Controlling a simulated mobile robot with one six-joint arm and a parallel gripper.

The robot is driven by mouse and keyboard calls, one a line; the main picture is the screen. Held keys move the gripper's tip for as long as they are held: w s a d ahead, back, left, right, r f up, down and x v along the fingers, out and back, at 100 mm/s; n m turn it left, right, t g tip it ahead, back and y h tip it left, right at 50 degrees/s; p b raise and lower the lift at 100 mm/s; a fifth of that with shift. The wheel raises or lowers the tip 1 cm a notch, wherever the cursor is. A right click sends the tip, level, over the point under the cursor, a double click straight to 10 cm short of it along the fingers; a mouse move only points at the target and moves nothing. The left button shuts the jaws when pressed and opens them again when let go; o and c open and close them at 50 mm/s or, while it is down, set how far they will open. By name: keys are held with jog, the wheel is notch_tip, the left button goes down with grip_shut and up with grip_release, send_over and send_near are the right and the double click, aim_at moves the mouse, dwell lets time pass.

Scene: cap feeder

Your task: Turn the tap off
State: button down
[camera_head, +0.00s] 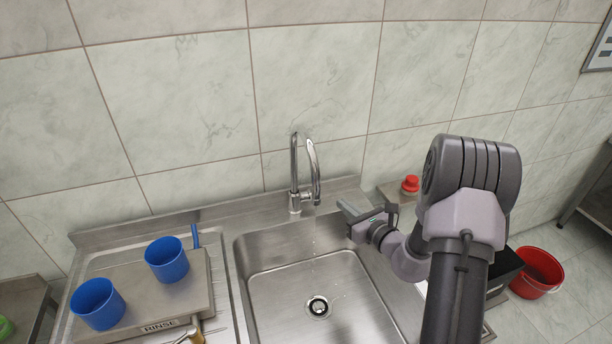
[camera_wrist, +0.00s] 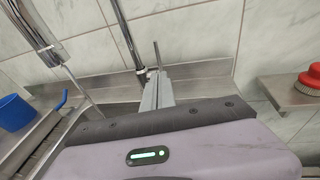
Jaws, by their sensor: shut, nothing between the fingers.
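The chrome tap (camera_head: 294,172) stands behind the sink (camera_head: 290,285), its curved spout reaching over the basin. In the wrist view the tap's upright pipe (camera_wrist: 126,35) and spout end (camera_wrist: 35,35) show. A thin pale streak below the spout end looks like running water. A thin upright lever (camera_wrist: 157,54) shows at the tap's body, just beyond my fingertips. My gripper (camera_head: 345,208) is shut and empty, to the right of the tap. In the wrist view my gripper (camera_wrist: 154,80) points at the tap's base; I cannot tell whether it touches the lever.
Two blue mugs (camera_head: 167,260) (camera_head: 98,304) stand on the raised tray marked RINSE at left. A red-topped brush (camera_head: 410,184) sits on a ledge at right. A red bucket (camera_head: 537,273) is on the floor. The tiled wall (camera_head: 330,80) closes off the back.

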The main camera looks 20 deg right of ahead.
jog(key=r+b+x, duration=0.2)
jog(key=x, duration=0.9)
jog(key=shift+w+a+f, duration=0.2)
jog(key=shift+w+a, duration=0.1)
jog(key=shift+w, duration=0.15)
